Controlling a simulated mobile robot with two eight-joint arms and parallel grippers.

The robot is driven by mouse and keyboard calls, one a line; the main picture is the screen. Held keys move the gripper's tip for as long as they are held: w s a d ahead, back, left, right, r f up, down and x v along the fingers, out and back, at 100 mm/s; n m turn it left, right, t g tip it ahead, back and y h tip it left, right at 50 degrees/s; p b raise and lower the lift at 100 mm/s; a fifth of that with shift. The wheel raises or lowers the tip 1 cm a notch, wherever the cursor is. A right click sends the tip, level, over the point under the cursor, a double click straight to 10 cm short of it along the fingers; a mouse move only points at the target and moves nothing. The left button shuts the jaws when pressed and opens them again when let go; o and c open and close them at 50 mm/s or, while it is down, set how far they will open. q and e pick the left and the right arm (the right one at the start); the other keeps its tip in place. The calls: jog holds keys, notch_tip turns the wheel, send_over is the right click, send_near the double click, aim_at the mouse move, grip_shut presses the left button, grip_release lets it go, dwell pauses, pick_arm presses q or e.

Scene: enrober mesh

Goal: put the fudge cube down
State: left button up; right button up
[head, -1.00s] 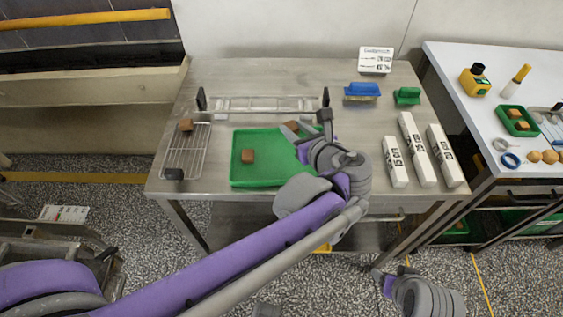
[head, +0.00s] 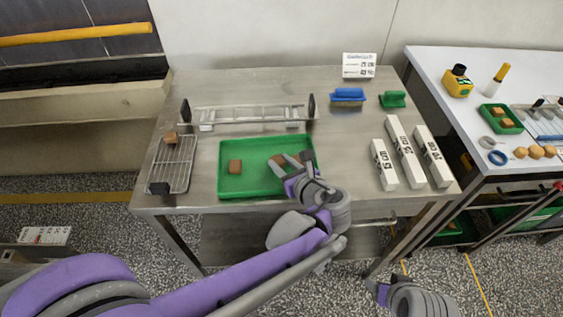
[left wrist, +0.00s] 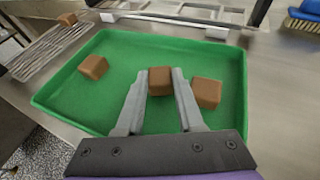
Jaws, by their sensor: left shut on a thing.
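My left gripper (head: 283,161) is over the right part of the green tray (head: 222,180). It is shut on a brown fudge cube, clearest in the left wrist view (left wrist: 160,81) between the two fingertips. I cannot tell whether this cube touches the tray floor. A second fudge cube (head: 235,166) sits in the left part of the tray, and shows in the left wrist view (left wrist: 93,67). A third cube (left wrist: 207,92) lies in the tray just right of the fingers. My right gripper (head: 370,281) is low at the bottom right, away from the table; its jaws are unclear.
A wire rack (head: 174,165) with a brown cube (head: 171,138) stands left of the tray. A long metal frame (head: 250,116) lies behind it. White boxes (head: 404,155), a blue brush (head: 348,97) and a green brush (head: 393,99) are to the right. The tray's middle is clear.

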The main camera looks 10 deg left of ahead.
pick_arm(q)
jog(key=o, duration=0.7)
jog(key=shift+f, duration=0.1)
jog(key=shift+s+d+r, duration=0.15)
jog(key=shift+s+r, duration=0.05)
jog(key=shift+r, duration=0.05)
jog(key=v, duration=1.1)
jog(key=shift+s+r+p, duration=0.15)
jog(key=shift+s+p, duration=0.05)
jog(key=shift+p, duration=0.25)
jog(key=shift+d, duration=0.1)
